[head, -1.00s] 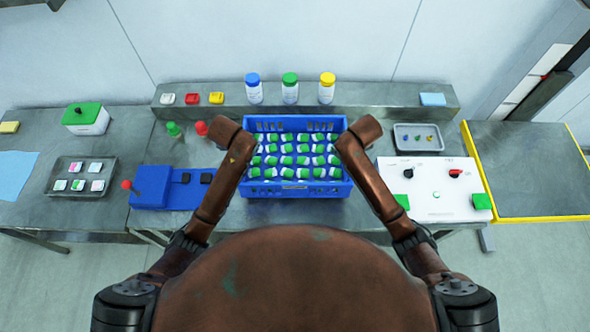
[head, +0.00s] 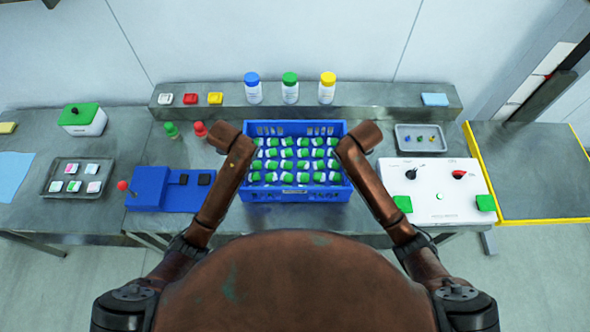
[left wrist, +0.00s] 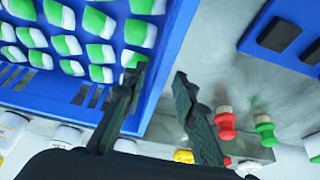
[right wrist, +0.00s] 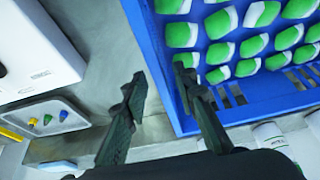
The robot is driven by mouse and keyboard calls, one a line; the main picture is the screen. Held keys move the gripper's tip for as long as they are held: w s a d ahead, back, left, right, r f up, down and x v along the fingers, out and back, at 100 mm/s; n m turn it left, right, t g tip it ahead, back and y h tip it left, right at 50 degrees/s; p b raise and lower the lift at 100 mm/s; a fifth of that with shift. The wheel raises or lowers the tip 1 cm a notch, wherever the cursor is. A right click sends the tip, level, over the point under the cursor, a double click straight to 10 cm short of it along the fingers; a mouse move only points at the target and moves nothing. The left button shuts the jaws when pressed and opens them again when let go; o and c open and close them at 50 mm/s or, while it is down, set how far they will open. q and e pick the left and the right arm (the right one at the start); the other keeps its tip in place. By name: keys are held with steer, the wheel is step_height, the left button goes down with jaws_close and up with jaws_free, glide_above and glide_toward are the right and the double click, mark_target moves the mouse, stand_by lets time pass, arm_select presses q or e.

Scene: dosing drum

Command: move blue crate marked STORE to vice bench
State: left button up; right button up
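The blue crate (head: 297,194), full of green-and-white containers, stands on the middle of the steel bench. A small label shows on its near wall, too small to read. My left gripper (left wrist: 160,72) is at the crate's left side, its fingers apart on either side of the wall's rim. My right gripper (right wrist: 159,74) is at the right side, its fingers also apart around the rim. Neither is visibly clamped. In the head view both hands hide their own fingers. No vice shows, so I cannot tell which surface is the vice bench.
A blue joystick box (head: 151,188) lies left of the crate and a white switch panel (head: 437,192) right of it. Capped jars (head: 290,89) stand on the shelf behind. A yellow-edged table (head: 530,165) at the right is clear.

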arm_select(q)
steer(key=v, duration=0.9)
steer(key=shift+r, duration=0.85)
arm_select(e)
steer(key=shift+a, duration=0.1)
steer(key=v, duration=0.9)
steer(key=shift+r, duration=0.35)
arm_select(q)
steer(key=shift+s+r, duration=0.5)
steer(key=shift+r, duration=0.05)
arm_select(e)
steer(key=shift+v, duration=1.15)
steer(key=shift+s+f, duration=0.1)
steer(key=shift+s, duration=0.05)
